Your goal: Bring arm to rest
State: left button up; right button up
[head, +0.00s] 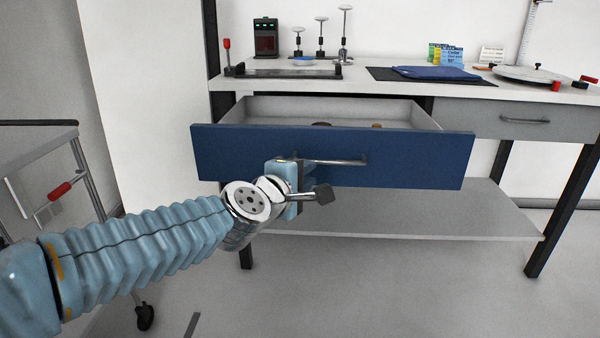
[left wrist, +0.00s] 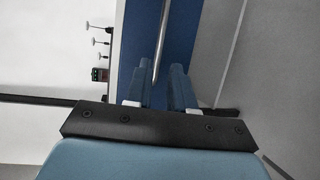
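My left arm comes in from the lower left in the head view. My left gripper (head: 287,164) is at the left end of the metal handle (head: 335,161) of a blue-fronted drawer (head: 420,157), which stands pulled out from the table. In the left wrist view the two blue fingers (left wrist: 162,75) are apart, and the handle bar (left wrist: 160,40) shows in the gap between them, with space visible on both sides. Whether a finger touches the handle or drawer front cannot be told. My right gripper is not in view.
The table (head: 365,87) carries a dark mat with a blue folded item (head: 435,73), small stands and a black device (head: 266,38). A lower shelf (head: 400,215) lies beneath the drawer. A trolley (head: 75,165) stands at the left. Floor in front is mostly clear.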

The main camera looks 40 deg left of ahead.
pick_arm(q)
jog(key=shift+v, duration=1.2)
jog(key=w+d+f+m+g+h+p, duration=0.1)
jog(key=w+d+f+m+g+h, duration=0.2)
jog(key=f, duration=1.1)
jog(key=w+d+f+m+g, duration=0.35)
jog(key=d+f+m, duration=0.2)
jog(key=f, duration=0.85)
jog(key=s+d+f+m+g+h, duration=0.1)
jog(key=s+d+f+m+g, duration=0.1)
jog(key=s+f, duration=0.4)
jog(key=s+d+f+m+g+h, duration=0.1)
jog(key=s+d+f+m+g, duration=0.2)
jog(key=f, duration=0.8)
jog(key=s+d+f+m+g+h, duration=0.1)
jog(key=s+d+f+m+g, duration=0.2)
jog(key=s+d+f+m, duration=0.2)
jog(key=s+d+f, duration=0.2)
jog(key=s+f, duration=0.1)
jog(key=f, duration=0.1)
jog(key=shift+s+d+h+p, duration=0.3)
jog(key=shift+s+p, duration=0.05)
